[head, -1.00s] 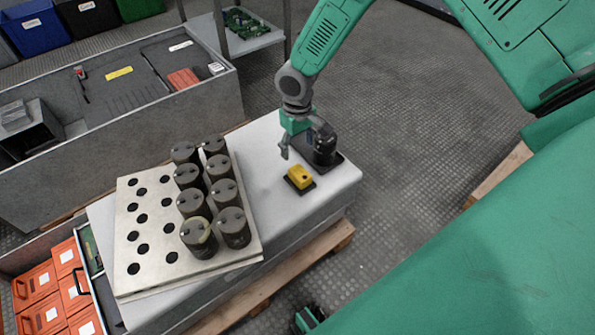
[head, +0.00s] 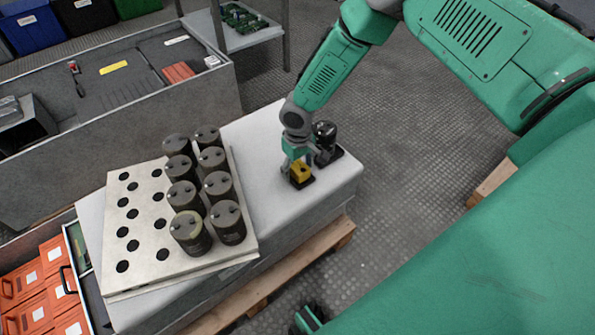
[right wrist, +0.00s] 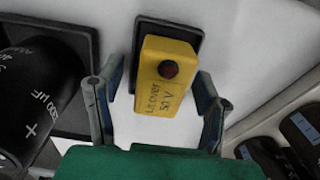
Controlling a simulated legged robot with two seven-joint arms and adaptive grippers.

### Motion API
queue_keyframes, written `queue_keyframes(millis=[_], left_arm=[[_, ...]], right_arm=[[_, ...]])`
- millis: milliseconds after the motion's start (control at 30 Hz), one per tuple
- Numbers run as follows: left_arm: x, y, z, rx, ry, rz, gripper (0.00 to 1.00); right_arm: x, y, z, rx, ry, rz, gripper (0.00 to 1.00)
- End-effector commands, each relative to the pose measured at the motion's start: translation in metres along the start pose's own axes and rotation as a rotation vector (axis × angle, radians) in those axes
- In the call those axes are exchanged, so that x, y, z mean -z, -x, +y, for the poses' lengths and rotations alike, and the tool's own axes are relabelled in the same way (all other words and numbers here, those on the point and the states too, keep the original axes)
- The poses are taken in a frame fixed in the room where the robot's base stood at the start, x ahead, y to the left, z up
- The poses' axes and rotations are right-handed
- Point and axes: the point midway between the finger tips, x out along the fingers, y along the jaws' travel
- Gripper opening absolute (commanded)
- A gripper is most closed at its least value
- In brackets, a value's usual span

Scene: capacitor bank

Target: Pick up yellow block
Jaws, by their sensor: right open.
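The yellow block (head: 301,171) sits on a small black pad near the right end of the white table.
A black capacitor (head: 325,138) stands on its own pad right beside the gripper; it also shows in the right wrist view (right wrist: 38,105). A metal plate (head: 140,265) with holes and several dark capacitors is to the left. The table's right edge is close.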

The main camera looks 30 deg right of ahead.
Motion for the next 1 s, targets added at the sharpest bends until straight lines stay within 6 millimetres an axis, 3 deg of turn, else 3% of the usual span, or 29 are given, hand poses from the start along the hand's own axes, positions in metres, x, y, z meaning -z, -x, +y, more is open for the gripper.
queue_keyframes(millis=[133, 300, 667, 1000], left_arm=[[0.000, 0.001, 0.000, 0.000, -0.001, 0.001, 0.40], [0.000, 0.001, 0.000, 0.000, 0.000, 0.001, 0.40], [0.000, 0.004, 0.000, 0.000, 0.000, 0.000, 0.40], [0.002, 0.028, 0.000, 0.000, 0.000, 0.000, 0.40]], right_arm=[[0.000, 0.001, 0.000, -0.001, 0.000, 0.000, 0.57], [0.000, 0.002, -0.001, -0.002, 0.001, 0.000, 0.03], [0.001, 0.010, -0.001, -0.001, 0.002, 0.002, 0.03], [0.001, 0.077, -0.001, -0.001, 0.002, 0.002, 0.03]])
